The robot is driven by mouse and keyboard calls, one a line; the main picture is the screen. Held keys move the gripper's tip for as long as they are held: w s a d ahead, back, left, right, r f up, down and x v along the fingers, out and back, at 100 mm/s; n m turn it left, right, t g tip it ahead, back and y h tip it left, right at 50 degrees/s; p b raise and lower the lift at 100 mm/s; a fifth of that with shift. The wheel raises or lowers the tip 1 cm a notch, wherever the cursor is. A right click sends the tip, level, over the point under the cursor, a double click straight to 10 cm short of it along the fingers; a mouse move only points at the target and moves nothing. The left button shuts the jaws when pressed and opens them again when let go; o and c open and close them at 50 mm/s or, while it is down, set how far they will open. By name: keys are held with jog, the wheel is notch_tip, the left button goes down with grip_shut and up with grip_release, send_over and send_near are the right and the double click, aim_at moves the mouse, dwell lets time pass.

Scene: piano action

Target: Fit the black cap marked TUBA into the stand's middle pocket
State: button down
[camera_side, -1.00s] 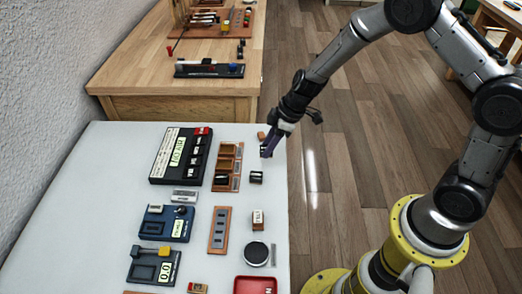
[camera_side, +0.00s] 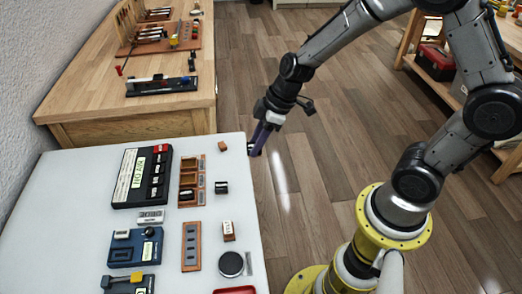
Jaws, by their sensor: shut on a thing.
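My gripper (camera_side: 258,144), with purple fingers, points down just beyond the table's right edge, at the far corner. It is shut on a small dark piece (camera_side: 254,151); no lettering on it can be read. The wooden stand (camera_side: 189,182) with a row of pockets lies on the table, left of my gripper and nearer the camera. Its near pocket seems to hold a black piece (camera_side: 186,196); the middle pocket looks brown and empty. Another black cap (camera_side: 221,187) sits on the table right of the stand. I cannot tell which one is marked TUBA.
A small orange-brown block (camera_side: 222,146) lies left of my gripper. A black panel with a label (camera_side: 143,177) is left of the stand. A slotted wooden strip (camera_side: 191,246), a round black disc (camera_side: 231,264) and blue devices (camera_side: 135,247) are nearer.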

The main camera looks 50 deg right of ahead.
jog(key=w+a, duration=0.3)
jog(key=w, duration=0.4)
jog(key=w+a, duration=0.2)
jog(key=w, duration=0.5)
jog(key=shift+n, duration=0.4)
jog(key=shift+s+a+x, duration=0.15)
jog(key=shift+a+x, duration=0.3)
jog(key=shift+x, duration=1.75)
jog(key=shift+s+a+x, duration=0.2)
jog(key=shift+a+x, duration=0.2)
jog(key=shift+x, duration=1.85)
jog(key=shift+s+a+x, duration=0.15)
jog(key=shift+a+x, duration=0.3)
jog(key=shift+x, duration=1.75)
jog(key=shift+f, duration=0.25)
jog(key=shift+c, duration=2.3)
grip_release()
